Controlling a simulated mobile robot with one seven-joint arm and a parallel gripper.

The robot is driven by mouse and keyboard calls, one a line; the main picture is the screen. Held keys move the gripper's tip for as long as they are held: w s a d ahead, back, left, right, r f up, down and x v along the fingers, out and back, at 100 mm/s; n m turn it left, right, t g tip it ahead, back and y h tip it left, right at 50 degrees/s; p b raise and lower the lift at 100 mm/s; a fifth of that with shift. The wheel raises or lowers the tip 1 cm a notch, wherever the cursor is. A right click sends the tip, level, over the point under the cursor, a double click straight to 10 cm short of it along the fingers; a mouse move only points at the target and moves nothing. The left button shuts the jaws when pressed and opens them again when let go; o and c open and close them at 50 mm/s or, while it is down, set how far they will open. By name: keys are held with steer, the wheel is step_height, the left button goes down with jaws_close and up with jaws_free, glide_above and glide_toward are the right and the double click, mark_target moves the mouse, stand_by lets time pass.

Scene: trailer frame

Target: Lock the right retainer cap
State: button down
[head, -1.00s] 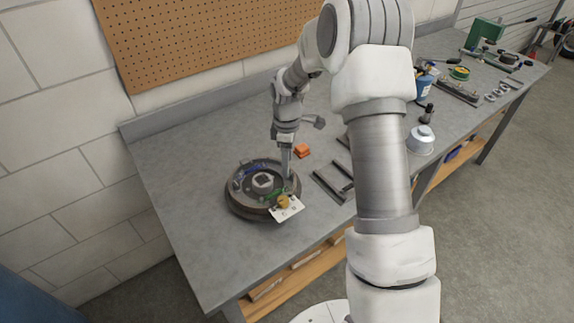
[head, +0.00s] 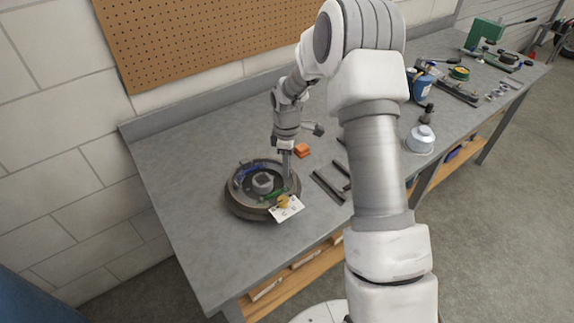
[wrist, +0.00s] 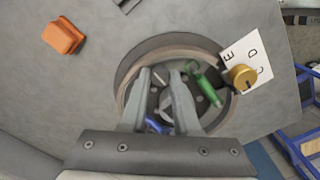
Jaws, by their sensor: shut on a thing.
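A round brake drum assembly (head: 233,203) lies on the workbench, and its dark rim (wrist: 122,75) surrounds the jaws in the wrist view. My gripper (head: 289,179) points down at the assembly's right side in the head view. In the wrist view my gripper (wrist: 162,76) has its two fingers reaching inside the rim. It is shut on a small part there, apparently the right retainer cap; the fingers mostly hide it and I cannot tell how it is turned. A green part (wrist: 203,86) lies just right of the fingers, and a blue part (wrist: 154,126) shows between them.
A brass knob (wrist: 242,76) on a white card lettered E, D and C (wrist: 262,52) sits at the assembly's edge. An orange block (head: 302,151) and dark bars (head: 328,188) lie nearby. The bench (head: 180,180) is clear to the left.

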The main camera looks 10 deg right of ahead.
steer(key=shift+m, duration=0.3)
steer(key=m+b, duration=0.1)
steer(key=m, duration=0.2)
steer(key=shift+f+m+b, duration=0.1)
steer(key=shift+m+b, duration=0.2)
steer(key=shift+b, duration=0.1)
steer(key=m+b, duration=0.1)
steer(key=m, duration=0.3)
steer(key=shift+m, duration=0.3)
steer(key=m+b, duration=0.1)
steer(key=m, duration=0.3)
steer(key=shift+m, duration=2.5)
steer(key=c, duration=0.6)
jaws_free()
steer(key=shift+c, duration=0.2)
